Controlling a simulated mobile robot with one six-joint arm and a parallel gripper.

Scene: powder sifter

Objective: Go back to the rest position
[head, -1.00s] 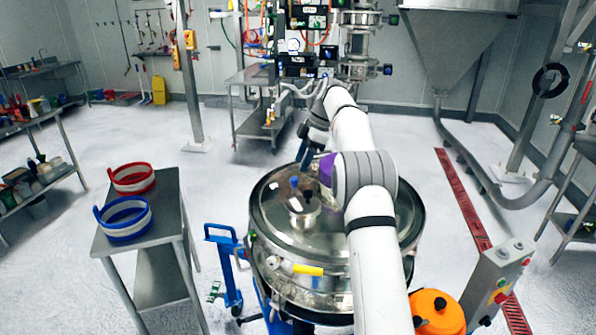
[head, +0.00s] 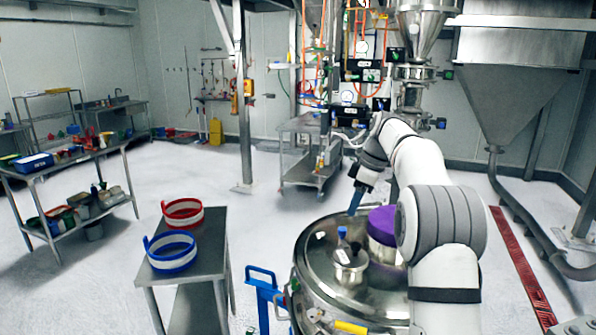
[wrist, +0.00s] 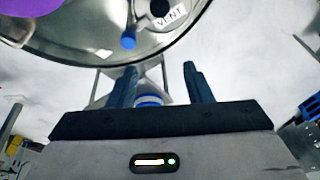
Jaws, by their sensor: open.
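My gripper (head: 354,203) is open and empty, held above the far left side of the round steel sifter (head: 318,246). In the wrist view my gripper (wrist: 161,78) shows two dark blue fingers standing apart with nothing held between them. The sifter lid (wrist: 75,50) shows beyond the fingertips, with a blue-handled part (wrist: 128,40) and a "VENT" label (wrist: 171,17). My arm reaches from the lower right of the head view and hides the sifter's right side.
A purple-topped cylinder (head: 384,222) and a small steel port (head: 349,267) stand on the lid. A steel side table (head: 213,250) at left holds a red ring (head: 183,213) and a blue ring (head: 171,252). A blue trolley handle (head: 262,276) is between. Open floor lies behind.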

